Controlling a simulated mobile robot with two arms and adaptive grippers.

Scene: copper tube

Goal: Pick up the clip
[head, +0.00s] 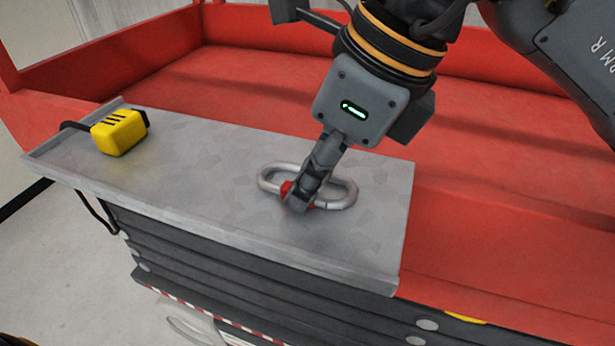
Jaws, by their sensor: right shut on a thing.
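The clip (337,187) is an oval grey metal link with a red part at its near left side. It is over the grey metal shelf (200,160), towards its right end. I cannot tell whether it touches the shelf or is slightly raised. My right gripper (297,200) comes down from above and is shut on the clip near its red part. The fingers hide the middle of the clip. My left gripper is not in view.
A yellow and black box-shaped tool (121,132) sits at the left end of the shelf. A red platform floor (260,80) lies behind, with red rails around it. The shelf between the yellow tool and the clip is clear.

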